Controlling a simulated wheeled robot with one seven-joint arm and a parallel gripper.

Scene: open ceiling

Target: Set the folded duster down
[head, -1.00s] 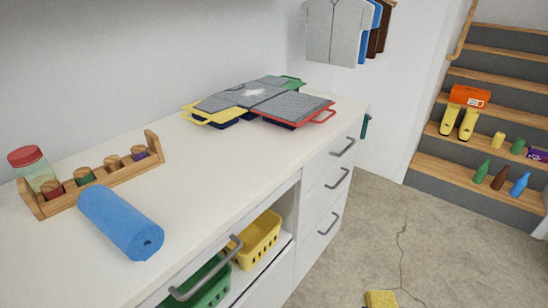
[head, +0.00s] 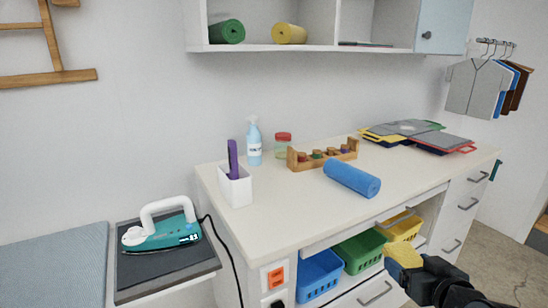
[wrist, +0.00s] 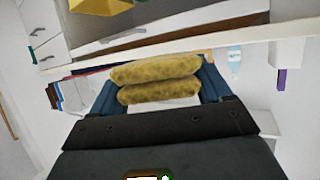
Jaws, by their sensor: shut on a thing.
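The folded duster (head: 402,257) is yellow and mottled. It shows at the lower right in the head view, at the end of my dark gripper (head: 414,272), in front of the worktop's drawers. In the wrist view the duster (wrist: 155,68) appears as two stacked soft layers between the two blue-grey fingers of my gripper (wrist: 158,88). The gripper is shut on it, and it is held in the air, apart from the worktop.
A white worktop (head: 290,222) carries a blue roll (head: 351,179), a wooden rack (head: 315,157), a spray bottle (head: 254,144), a white holder (head: 235,187) and grey boards (head: 405,128). Its front middle is clear. An iron (head: 162,230) stands lower left. Baskets (head: 319,275) sit beneath.

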